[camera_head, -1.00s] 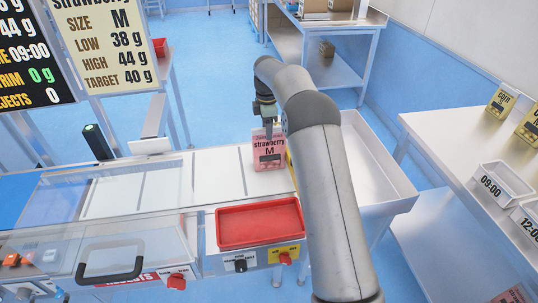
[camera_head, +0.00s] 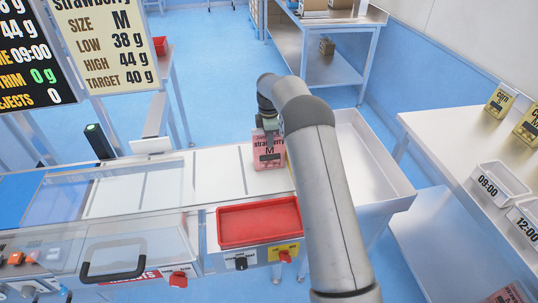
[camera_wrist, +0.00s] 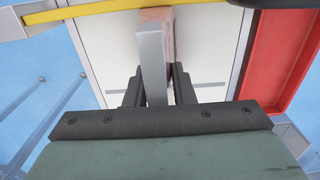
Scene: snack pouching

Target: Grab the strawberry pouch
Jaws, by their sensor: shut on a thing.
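The strawberry pouch (camera_head: 268,158) is pink, with "strawberry M" on its front. It stands upright at the right end of the white belt in the head view. My gripper (camera_head: 269,128) is above it, pointing down, with its fingers at the pouch's top edge.
A red tray (camera_head: 258,222) sits in front of the belt (camera_head: 205,172). An empty metal bin (camera_head: 372,160) is right of the belt end. Yellow corn pouches (camera_head: 500,101) and white bins labelled 09:00 (camera_head: 500,181) and 12:00 stand on the right table. Screens hang at upper left.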

